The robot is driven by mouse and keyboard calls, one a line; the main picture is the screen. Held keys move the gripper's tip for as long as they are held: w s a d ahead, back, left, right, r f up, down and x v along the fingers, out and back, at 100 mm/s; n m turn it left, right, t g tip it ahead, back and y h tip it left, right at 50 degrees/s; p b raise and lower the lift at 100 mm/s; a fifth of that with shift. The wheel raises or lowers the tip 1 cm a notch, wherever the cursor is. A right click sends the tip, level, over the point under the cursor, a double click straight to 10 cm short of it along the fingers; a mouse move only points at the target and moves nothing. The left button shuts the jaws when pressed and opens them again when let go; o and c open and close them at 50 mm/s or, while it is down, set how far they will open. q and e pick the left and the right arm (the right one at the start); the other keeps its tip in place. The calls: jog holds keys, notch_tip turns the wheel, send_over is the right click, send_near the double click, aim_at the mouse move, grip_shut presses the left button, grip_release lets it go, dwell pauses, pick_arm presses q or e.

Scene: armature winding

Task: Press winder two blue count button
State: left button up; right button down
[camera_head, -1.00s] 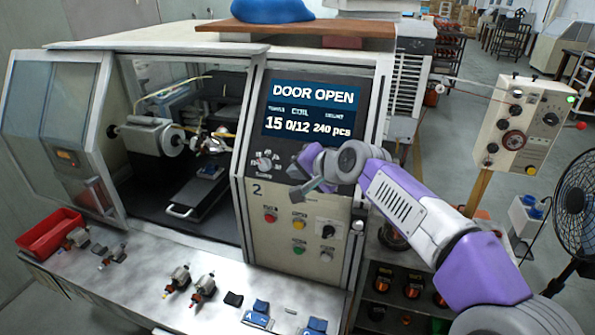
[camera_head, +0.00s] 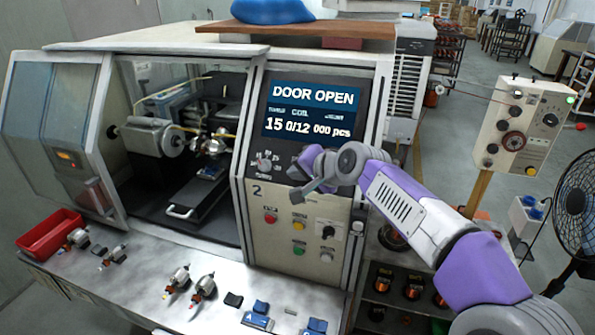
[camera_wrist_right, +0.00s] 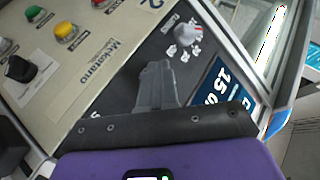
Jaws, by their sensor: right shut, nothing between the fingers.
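Winder two is the machine marked "2" (camera_head: 257,191), with a control panel on its right side. Its screen (camera_head: 312,110) reads "DOOR OPEN", "15", "0/12" and "000 pcs". My right gripper (camera_head: 296,197) is shut and empty in front of the dark panel below the screen. Contact with the panel cannot be told. My left gripper is not in view.
Red, yellow and green buttons (camera_head: 299,249) and a black switch sit lower on the panel. The winding bay (camera_head: 195,215) stands open. A steel ledge (camera_head: 140,275) in front carries armatures, a red bin (camera_head: 50,232) and blue pieces. A fan (camera_head: 578,200) stands at right.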

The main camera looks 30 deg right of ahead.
jog(key=s+a+r+p, duration=0.2)
jog(key=s+a+r, duration=0.1)
jog(key=shift+a+r+p, duration=0.25)
jog(key=shift+a+p, duration=0.05)
jog(key=shift+a, duration=0.1)
jog(key=shift+s, duration=0.1)
dwell(0.6)
